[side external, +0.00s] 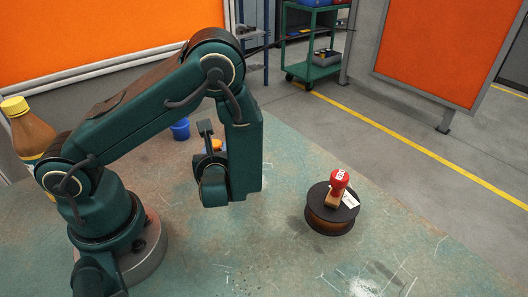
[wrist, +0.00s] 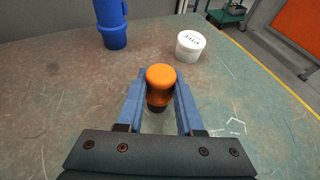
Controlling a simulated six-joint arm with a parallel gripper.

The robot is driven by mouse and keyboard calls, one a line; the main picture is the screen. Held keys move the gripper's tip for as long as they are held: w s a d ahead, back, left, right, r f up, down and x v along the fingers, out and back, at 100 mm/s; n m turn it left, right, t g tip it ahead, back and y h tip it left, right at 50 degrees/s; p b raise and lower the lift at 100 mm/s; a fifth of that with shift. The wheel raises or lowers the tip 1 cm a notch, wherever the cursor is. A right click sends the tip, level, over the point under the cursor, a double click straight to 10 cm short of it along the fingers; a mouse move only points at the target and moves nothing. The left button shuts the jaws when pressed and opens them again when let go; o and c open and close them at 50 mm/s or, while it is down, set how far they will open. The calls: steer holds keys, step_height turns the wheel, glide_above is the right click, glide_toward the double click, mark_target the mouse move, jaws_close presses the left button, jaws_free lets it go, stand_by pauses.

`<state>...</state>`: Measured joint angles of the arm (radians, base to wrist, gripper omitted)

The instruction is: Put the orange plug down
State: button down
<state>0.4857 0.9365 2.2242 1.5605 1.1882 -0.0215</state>
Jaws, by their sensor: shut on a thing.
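The orange plug (wrist: 160,84) is between the two blue fingers of my gripper (wrist: 160,76) in the wrist view, and the fingers are shut on it. Its rounded orange top points up and away, and a dark lower part shows beneath. In the side external view only a small bit of orange (side external: 216,145) shows behind my wrist, and my fingers are mostly hidden there. I cannot tell whether the plug's lower end touches the bench (side external: 262,235).
A blue cylinder (wrist: 112,28) and a white tub (wrist: 190,46) stand beyond my gripper. A dark spool (side external: 331,214) with a red-topped wooden stamp (side external: 338,184) on it stands to the right. A yellow-capped bottle (side external: 30,128) is at far left. The bench front is mostly clear.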

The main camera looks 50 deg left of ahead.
steer(key=shift+f, duration=0.1)
steer(key=c, duration=0.5)
jaws_free()
steer(key=shift+c, duration=0.2)
steer(key=v, duration=1.2)
steer(key=shift+w, duration=0.1)
steer(key=s+r+n+g+h, duration=0.3)
steer(key=s+n+g+h, duration=0.35)
steer(key=n, duration=0.75)
steer(key=w+d+r+n+t+h, duration=0.2)
steer(key=r+n+t+h, duration=0.3)
steer(key=n, duration=0.4)
steer(key=shift+w+d+r+t+h, duration=0.35)
steer(key=shift+d+r+t, duration=0.1)
steer(key=shift+d+r, duration=0.4)
